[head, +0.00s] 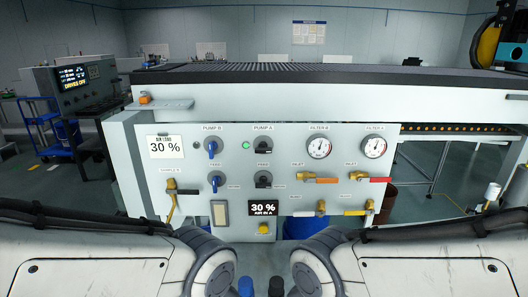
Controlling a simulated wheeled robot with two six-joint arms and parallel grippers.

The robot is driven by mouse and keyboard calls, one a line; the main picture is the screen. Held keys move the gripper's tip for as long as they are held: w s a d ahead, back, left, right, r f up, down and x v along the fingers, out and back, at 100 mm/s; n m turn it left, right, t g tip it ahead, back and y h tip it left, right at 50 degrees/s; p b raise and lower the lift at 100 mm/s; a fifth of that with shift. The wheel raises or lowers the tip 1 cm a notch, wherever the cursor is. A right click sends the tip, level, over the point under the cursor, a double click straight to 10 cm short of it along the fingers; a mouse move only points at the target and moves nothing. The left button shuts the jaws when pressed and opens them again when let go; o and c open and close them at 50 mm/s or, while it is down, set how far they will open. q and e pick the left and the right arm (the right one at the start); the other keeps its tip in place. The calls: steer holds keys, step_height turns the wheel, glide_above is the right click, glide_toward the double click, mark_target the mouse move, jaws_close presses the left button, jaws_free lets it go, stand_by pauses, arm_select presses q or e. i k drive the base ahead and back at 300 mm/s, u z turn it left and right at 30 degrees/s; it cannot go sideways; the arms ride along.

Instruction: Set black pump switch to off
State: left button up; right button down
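The black pump switch (263,146) is the upper black rotary knob under the "PUMP A" label on the white panel (285,220). A green lamp (246,145) is lit just left of it. Its exact pointer angle is too small to read. A second black knob (263,180) sits directly below it. My two arms come in from the lower left and lower right, and both stay apart from the panel. Neither gripper can be made out in the head view.
Blue knobs (212,149) sit left of the black ones, beside a dark lamp (196,146). Gauges (319,146) and valve levers (320,180) fill the right side. A "30 %" display (263,208) is below.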

mark_target(263, 148)
steer(key=z, duration=2.9)
steer(key=k, duration=0.95)
steer(key=u, duration=2.3)
